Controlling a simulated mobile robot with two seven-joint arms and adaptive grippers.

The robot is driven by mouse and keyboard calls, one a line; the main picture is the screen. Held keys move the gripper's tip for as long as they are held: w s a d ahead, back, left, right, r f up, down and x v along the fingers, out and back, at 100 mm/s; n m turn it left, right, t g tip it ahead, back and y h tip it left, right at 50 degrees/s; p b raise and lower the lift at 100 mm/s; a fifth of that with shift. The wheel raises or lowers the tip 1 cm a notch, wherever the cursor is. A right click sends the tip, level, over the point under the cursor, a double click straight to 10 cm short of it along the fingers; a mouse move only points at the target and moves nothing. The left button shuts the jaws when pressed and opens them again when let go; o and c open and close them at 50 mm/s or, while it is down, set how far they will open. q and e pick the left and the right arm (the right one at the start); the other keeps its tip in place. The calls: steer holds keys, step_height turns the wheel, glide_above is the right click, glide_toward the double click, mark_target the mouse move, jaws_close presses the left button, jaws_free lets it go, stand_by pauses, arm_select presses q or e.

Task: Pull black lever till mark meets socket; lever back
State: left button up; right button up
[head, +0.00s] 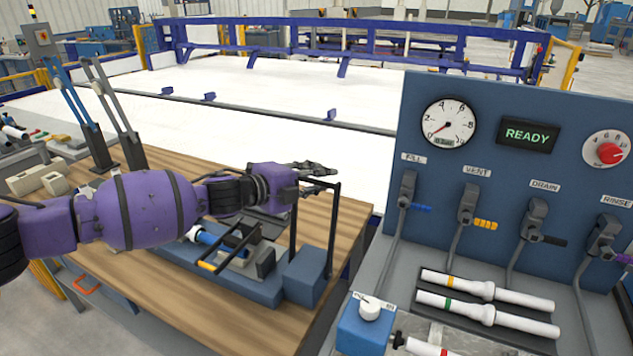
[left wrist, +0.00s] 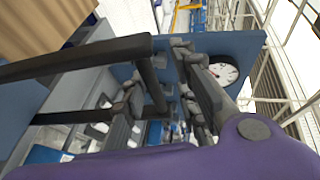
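The black lever (head: 334,232) is a U-shaped frame with two upright bars and a crossbar, rising from a blue block on the bench fixture (head: 304,277). My left gripper (head: 322,178) is at the top of the lever, by its crossbar. In the left wrist view the lever (left wrist: 75,57) reaches in from the left, and its end lies between the spread fingers (left wrist: 163,98); I cannot tell whether they touch it. A white and blue pipe (head: 206,238) lies in the fixture, partly behind black bars. The mark and the socket cannot be made out. My right gripper is out of view.
A blue panel (head: 520,180) with a gauge, a READY display and several valve handles stands at the right. White pipes (head: 487,290) lie before it. Two tall levers (head: 112,110) stand at the bench's far left. The wooden bench (head: 130,275) is bare at the front left.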

arm_select(q)
steer(key=shift+f, duration=0.2)
steer(key=shift+s, duration=0.1)
steer(key=shift+s+a, duration=0.15)
steer(key=shift+a, duration=0.05)
steer(key=v, duration=1.1)
steer(key=shift+a+r, duration=0.15)
steer(key=shift+r, duration=0.05)
steer(key=shift+s, duration=0.15)
